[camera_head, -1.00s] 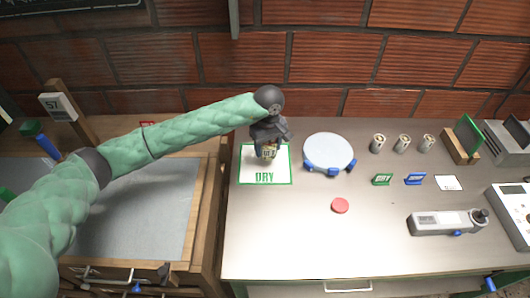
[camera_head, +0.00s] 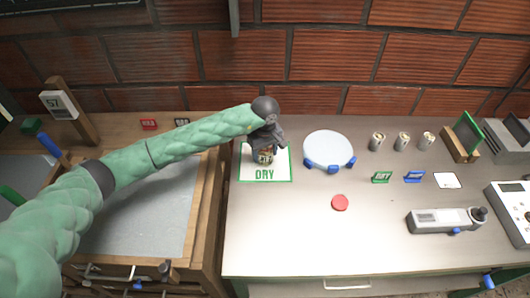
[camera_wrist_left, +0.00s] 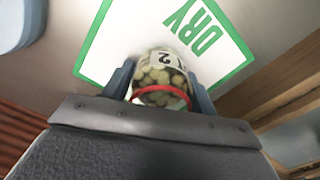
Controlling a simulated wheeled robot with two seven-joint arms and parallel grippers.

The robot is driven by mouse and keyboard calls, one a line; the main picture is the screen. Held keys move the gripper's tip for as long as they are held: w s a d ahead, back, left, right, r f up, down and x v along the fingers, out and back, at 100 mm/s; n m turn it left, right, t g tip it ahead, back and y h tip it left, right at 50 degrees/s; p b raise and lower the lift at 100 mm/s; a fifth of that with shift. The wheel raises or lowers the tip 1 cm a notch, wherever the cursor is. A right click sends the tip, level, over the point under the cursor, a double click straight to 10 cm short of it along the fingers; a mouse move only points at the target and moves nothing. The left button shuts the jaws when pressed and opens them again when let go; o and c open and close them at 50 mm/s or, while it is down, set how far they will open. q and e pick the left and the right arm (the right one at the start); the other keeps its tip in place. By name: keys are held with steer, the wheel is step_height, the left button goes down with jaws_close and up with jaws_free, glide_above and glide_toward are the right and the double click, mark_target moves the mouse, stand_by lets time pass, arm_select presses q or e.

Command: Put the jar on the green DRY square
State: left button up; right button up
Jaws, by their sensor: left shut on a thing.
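My left gripper (camera_head: 265,149) is shut on the jar (camera_head: 265,157), a small clear jar with a white label, at the green-edged DRY square (camera_head: 250,174). In the left wrist view the jar (camera_wrist_left: 160,77) shows pale beans, a red ring and a label with a "2", between the two fingers (camera_wrist_left: 160,85). The DRY square (camera_wrist_left: 112,52) lies beneath and beyond it there. The jar appears over the square's upper middle. I cannot tell whether its base touches the square. My right gripper is not in view.
A round white plate with blue feet (camera_head: 328,150) stands just right of the square. A red disc (camera_head: 340,203) lies in front of it. Several small cans (camera_head: 403,140) stand at the back right. A grey device (camera_head: 445,221) lies at the right. The counter's front is clear.

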arm_select(q)
steer(key=o, duration=1.2)
steer(key=shift+c, duration=0.2)
steer(key=shift+r, duration=0.4)
steer(key=shift+r+b, duration=0.45)
steer(key=shift+r, duration=0.45)
step_height(320, 180, up, 8)
steer(key=b, duration=0.4)
steer(key=shift+r+b, duration=0.35)
steer(key=shift+r, duration=0.45)
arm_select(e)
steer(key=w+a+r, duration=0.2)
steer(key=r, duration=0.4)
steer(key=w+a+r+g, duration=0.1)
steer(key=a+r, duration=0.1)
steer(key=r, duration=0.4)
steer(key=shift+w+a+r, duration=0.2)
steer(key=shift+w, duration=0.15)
